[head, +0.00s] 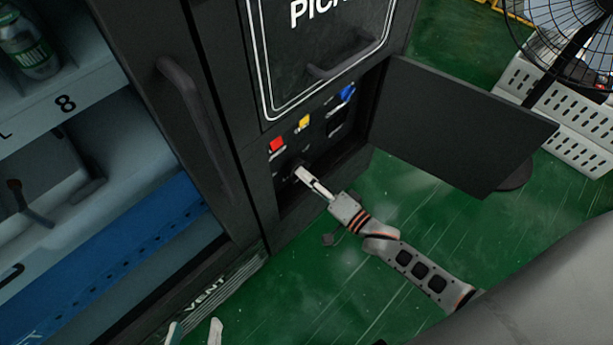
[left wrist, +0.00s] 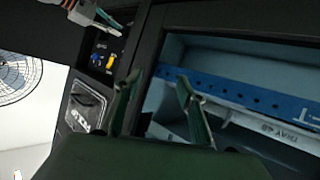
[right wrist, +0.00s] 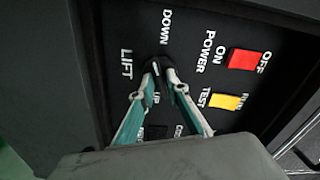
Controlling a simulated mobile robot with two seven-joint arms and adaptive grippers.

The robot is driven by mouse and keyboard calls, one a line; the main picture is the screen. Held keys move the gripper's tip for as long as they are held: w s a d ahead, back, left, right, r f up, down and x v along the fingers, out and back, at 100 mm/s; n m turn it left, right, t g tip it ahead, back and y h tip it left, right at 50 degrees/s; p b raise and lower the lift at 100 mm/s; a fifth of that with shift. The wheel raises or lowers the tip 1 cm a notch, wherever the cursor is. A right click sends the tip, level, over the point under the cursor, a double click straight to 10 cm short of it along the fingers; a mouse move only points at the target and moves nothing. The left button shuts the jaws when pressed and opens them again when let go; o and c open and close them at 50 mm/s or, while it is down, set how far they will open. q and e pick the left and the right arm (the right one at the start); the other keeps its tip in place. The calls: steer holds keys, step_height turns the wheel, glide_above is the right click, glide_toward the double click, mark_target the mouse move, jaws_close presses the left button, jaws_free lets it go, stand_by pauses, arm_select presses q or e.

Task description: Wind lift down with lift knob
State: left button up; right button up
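The lift knob (right wrist: 155,67) is a small black dial with a white mark, on a black panel beside the white LIFT label, between the DOWN and UP labels. My right gripper (right wrist: 160,73) has its two fingertips close together on either side of the knob, apparently touching it. In the head view my right gripper (head: 299,172) reaches into the open panel recess, and its fingers hide the knob. My left gripper (head: 195,333) is at the bottom edge, away from the panel. In the left wrist view my left gripper (left wrist: 157,82) is open and empty.
A red power switch (right wrist: 243,60) and a yellow test switch (right wrist: 226,101) sit right of the knob. A blue part (head: 347,93) is higher on the panel. The open panel door (head: 460,125) stands beside my right arm. A handle (head: 195,115) juts from the machine front.

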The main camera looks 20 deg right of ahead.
jaws_close()
arm_select(q)
steer(key=shift+w+a, duration=0.1)
steer(key=shift+a, duration=0.05)
arm_select(e)
steer(key=shift+n, duration=0.4)
arm_select(q)
steer(key=shift+w+a+r+m+y+p, duration=0.2)
steer(key=shift+a+m+y+p, duration=0.1)
steer(key=shift+a+p, duration=0.1)
arm_select(e)
steer(key=n, duration=1.6)
steer(key=shift+s+n, duration=0.1)
steer(key=shift+n, duration=0.3)
arm_select(q)
steer(key=shift+s+f, duration=0.1)
steer(key=shift+s+f, duration=0.1)
arm_select(e)
jaws_free()
